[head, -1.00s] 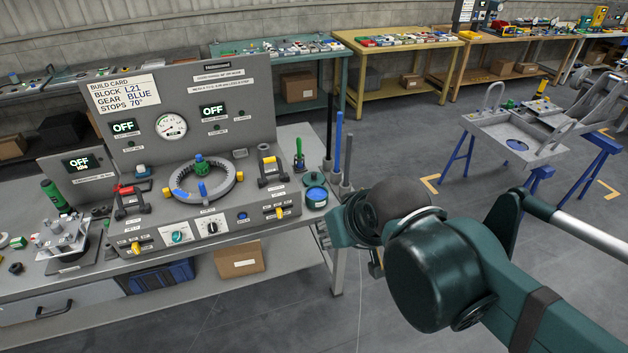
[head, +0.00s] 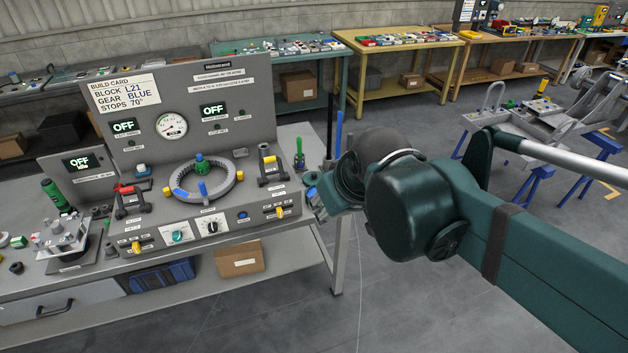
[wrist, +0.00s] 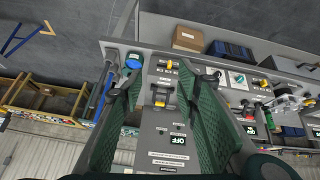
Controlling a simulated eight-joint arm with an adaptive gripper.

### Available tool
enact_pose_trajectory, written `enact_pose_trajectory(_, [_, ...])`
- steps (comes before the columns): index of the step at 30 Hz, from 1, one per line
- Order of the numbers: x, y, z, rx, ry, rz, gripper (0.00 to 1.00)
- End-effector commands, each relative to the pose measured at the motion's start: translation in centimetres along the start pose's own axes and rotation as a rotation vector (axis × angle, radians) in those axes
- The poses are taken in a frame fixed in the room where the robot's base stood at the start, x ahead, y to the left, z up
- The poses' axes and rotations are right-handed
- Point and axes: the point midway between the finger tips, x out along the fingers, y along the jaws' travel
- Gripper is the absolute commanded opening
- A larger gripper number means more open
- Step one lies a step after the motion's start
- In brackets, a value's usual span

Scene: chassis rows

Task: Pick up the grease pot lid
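The grease pot's round blue top, which looks like its lid (head: 312,191), is at the right end of the grey bench, mostly hidden behind my gripper in the head view. In the wrist view the blue lid (wrist: 133,62) shows just beyond the tip of the left-hand finger. My gripper (wrist: 170,88) is open, with nothing between its fingers. The lid lies outside the gap, to the left. In the head view my gripper (head: 319,207) is at the bench's right edge, close to the pot.
A black rod (head: 329,125) and a blue rod (head: 338,132) stand upright behind the pot. A small green-handled item (head: 299,155) stands close by. The panel with a ring (head: 200,183) and levers is left of the pot.

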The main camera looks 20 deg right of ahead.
Motion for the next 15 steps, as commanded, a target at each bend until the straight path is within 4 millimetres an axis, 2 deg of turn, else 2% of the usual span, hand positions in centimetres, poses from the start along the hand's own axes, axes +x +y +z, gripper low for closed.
enact_pose_trajectory(3, [0.3,0.6,-2.0,-0.053,-0.020,-0.001,0.32])
enact_pose_trajectory(15, [2.4,2.5,-8.1,-0.236,-0.082,-0.015,0.32])
